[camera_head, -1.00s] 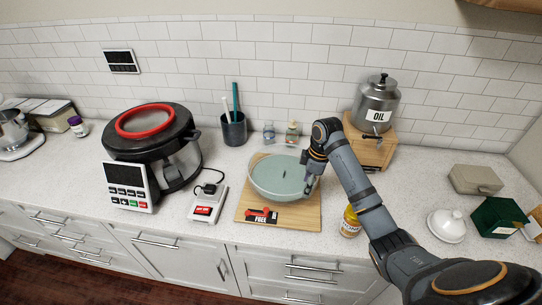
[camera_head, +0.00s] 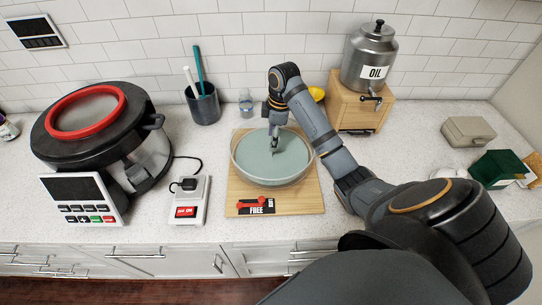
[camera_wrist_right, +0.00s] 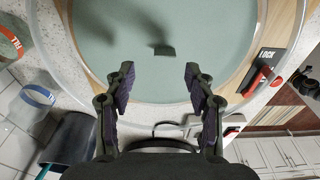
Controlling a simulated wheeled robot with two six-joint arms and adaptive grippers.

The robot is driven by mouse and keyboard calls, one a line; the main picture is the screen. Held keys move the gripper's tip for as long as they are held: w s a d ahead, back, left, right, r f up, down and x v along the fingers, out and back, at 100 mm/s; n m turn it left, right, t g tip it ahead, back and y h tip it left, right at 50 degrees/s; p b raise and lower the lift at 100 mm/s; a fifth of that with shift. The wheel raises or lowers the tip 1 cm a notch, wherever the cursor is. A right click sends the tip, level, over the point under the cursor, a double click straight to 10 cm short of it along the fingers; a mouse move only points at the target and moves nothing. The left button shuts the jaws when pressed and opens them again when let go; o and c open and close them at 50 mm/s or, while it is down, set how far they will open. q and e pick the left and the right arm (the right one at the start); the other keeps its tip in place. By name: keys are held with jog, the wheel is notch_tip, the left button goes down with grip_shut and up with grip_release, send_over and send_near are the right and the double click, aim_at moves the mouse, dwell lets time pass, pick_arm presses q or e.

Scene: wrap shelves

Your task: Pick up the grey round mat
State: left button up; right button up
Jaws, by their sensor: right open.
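The grey round mat (camera_head: 262,160) is a grey-green disc inside a clear round rim, on a wooden board (camera_head: 236,195). A small dark tab (camera_wrist_right: 164,50) shows on the mat in the right wrist view. My right gripper (camera_head: 274,146) points down over the mat, near its middle. In the right wrist view the same gripper (camera_wrist_right: 158,76) has its fingers apart with nothing between them, and the mat (camera_wrist_right: 145,85) lies beyond them. I cannot tell the exact gap above the mat. My left gripper is not in view.
A black round appliance with a red ring (camera_head: 50,118) stands at left, near a small switch box (camera_head: 189,200). A pen cup (camera_head: 204,106) and oil dispenser (camera_head: 368,55) stand behind. Counter at right is partly clear.

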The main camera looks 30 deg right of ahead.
aim_at(273, 153)
jog(key=shift+s+a+f+p, duration=0.1)
jog(key=shift+s+f+p, duration=0.25)
jog(key=shift+f+p, duration=0.4)
notch_tip(273, 153, down, 3)
jog(key=shift+a+r+p, duration=0.1)
jog(key=shift+p, duration=0.2)
jog(key=shift+f, duration=0.2)
jog(key=c, duration=0.7)
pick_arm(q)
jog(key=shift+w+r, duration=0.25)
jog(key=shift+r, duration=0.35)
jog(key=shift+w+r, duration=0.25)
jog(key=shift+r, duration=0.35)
pick_arm(e)
grip_shut()
